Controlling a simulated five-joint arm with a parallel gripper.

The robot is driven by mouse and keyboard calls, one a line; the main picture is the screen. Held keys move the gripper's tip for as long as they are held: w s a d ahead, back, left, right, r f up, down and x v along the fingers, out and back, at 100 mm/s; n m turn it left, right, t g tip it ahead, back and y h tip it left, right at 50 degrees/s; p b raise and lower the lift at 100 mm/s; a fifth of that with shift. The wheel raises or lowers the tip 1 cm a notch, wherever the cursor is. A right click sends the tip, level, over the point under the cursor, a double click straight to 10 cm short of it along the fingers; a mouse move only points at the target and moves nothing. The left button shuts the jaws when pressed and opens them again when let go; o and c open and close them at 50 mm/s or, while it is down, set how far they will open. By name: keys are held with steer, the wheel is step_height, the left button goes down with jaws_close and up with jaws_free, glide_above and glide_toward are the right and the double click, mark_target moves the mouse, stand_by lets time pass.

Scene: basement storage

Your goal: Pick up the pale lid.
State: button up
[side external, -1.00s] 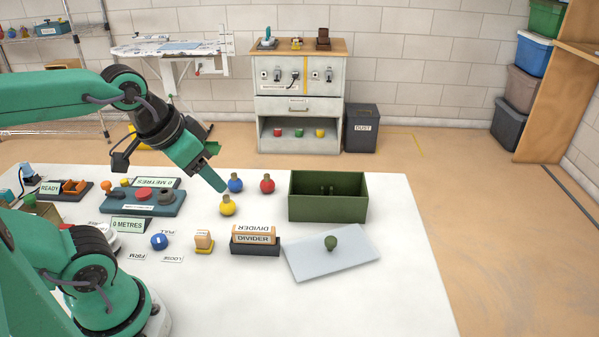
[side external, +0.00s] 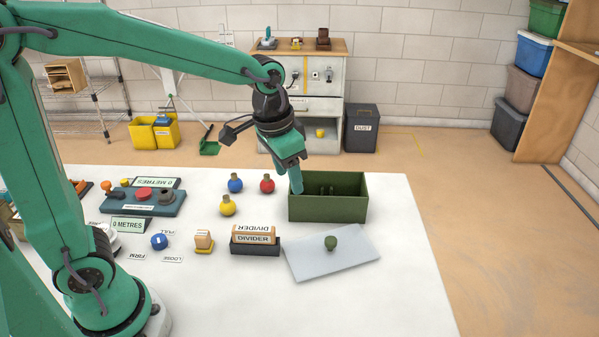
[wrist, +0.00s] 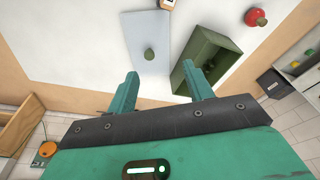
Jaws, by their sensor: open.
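The pale lid (side external: 310,259) is a flat light-grey panel with a dark green knob (side external: 331,243) on top. It lies on the white table in front of the green box, tilted a little in the picture. In the wrist view the pale lid (wrist: 135,35) shows beyond my fingertips, with its knob upward. My gripper (side external: 297,180) is above the table by the left end of the green box, behind and above the lid and apart from it. In the wrist view my gripper (wrist: 162,84) has its two fingers spread with nothing between them.
The open green box (side external: 328,208) stands just behind the lid. The divider holder (side external: 254,246) is left of the lid. Red (side external: 267,184), blue (side external: 235,183) and yellow (side external: 228,206) knobbed balls stand left of the box. The table right of the lid is clear.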

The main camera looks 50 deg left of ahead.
steer(key=m+g, duration=0.2)
glide_above(330, 239)
steer(key=f, duration=1)
steer(key=shift+w+d+f, duration=0.1)
steer(key=shift+w+d, duration=0.05)
steer(key=shift+d, duration=0.05)
steer(key=shift+f, duration=0.1)
steer(key=shift+f, duration=1.25)
steer(key=shift+s+a+f, duration=0.1)
steer(key=shift+f, duration=1.2)
steer(key=shift+s+a+f, duration=0.1)
steer(key=shift+f, duration=1.2)
